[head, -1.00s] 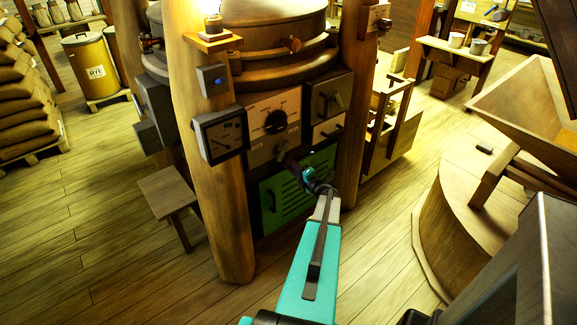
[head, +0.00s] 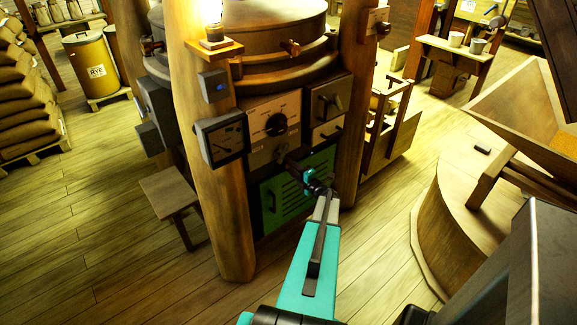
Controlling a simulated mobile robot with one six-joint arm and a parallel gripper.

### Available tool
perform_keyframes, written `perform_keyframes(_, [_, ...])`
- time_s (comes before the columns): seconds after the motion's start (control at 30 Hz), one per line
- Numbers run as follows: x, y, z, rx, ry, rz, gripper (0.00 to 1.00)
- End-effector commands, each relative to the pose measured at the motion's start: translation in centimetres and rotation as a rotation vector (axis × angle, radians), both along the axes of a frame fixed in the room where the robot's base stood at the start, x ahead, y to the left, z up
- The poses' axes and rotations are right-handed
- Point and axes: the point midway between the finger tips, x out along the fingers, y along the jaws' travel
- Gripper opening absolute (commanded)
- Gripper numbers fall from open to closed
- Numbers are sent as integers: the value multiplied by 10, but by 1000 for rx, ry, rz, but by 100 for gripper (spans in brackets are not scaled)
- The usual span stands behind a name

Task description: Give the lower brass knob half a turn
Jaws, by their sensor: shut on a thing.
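The machine's front between two wooden posts has a cream panel (head: 258,112) with a large black dial knob (head: 276,124) on it. Below it is a smaller pale panel (head: 258,152). My gripper (head: 284,158) reaches this lower panel's right part from the front right, below the black dial knob. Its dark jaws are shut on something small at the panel. The lower brass knob is not clearly seen; the jaws cover that spot, where it would be, and its turn angle cannot be read. My teal wrist shows just behind the jaws.
A green louvred door (head: 300,190) with a dark handle is below my wrist. A grey meter box (head: 222,138) hangs on the left post (head: 232,225). A stool (head: 172,193) stands left, a round wooden millstone casing (head: 465,215) right. Floor between is clear.

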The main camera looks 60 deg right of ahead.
Motion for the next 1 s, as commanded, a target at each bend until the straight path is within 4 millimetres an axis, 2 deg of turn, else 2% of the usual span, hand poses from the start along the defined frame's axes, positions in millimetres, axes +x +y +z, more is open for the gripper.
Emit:
perform_keyframes(0.63, [0, 2, -3, 59, -15, 3, 2])
perform_keyframes(0.67, [0, 2, -3, 59, -15, 3, 35])
perform_keyframes(0.77, [0, 1, -2, 59, -16, 2, 52])
perform_keyframes(1.0, [0, 1, -1, 58, -18, 1, 52])
